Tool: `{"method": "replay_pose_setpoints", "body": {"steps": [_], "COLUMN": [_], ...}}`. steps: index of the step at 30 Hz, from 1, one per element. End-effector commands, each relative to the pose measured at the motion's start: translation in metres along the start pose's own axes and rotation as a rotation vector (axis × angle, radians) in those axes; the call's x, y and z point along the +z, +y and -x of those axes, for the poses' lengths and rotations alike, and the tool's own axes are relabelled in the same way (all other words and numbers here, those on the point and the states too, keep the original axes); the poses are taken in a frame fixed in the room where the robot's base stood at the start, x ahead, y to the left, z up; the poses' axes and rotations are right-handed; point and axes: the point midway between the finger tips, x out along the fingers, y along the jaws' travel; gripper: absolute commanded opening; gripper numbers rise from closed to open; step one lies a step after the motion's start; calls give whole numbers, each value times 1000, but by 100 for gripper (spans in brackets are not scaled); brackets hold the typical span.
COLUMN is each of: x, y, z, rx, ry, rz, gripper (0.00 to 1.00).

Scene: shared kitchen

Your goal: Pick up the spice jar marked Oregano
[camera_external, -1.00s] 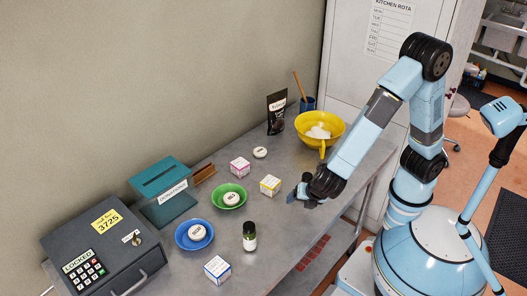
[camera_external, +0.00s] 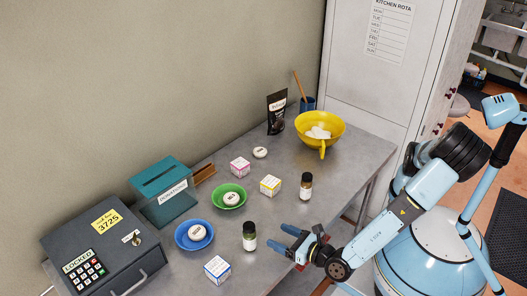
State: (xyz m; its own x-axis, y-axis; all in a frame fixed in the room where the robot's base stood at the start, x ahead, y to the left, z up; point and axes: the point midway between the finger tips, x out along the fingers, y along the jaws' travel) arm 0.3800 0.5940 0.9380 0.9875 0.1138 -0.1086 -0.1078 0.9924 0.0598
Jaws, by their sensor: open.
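Two small dark-capped jars stand upright on the grey metal table (camera_external: 345,150). One, a green-filled jar (camera_external: 249,240), is near the front, left of my gripper. The other, a brown-filled jar (camera_external: 306,188), stands farther back, near the table's right edge. Each has a pale label, too small to read, so I cannot tell which is marked Oregano. My gripper (camera_external: 280,237) is open and empty at the table's right edge. Its two blue fingers point left at the green-filled jar, with a gap between them and it.
A white box (camera_external: 217,270) with a blue edge is left of and in front of the green-filled jar. Blue (camera_external: 182,240) and green (camera_external: 217,200) bowls, a yellow-edged box (camera_external: 270,185) and a yellow bowl (camera_external: 312,140) stand around. A grey lockbox (camera_external: 75,235) fills the front left.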

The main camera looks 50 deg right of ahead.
Motion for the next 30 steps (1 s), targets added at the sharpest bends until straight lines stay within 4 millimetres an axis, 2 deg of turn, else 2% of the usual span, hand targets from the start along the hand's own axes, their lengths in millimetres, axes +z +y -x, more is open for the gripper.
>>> {"method": "replay_pose_setpoints", "body": {"steps": [3,6,9,13,21,25,30], "x": [-5,-7,-7,-6,-1,1,2], "y": [24,34,38,40,46,48,49], "z": [20,30,30,15,-31,-45,-53], "rx": [79,114,127,126,126,126,126], "ry": [-65,-95,-108,-108,-107,-106,-106], "rz": [43,61,68,68,68,67,67], "gripper": [74,74,74,74,74,74,74]}}
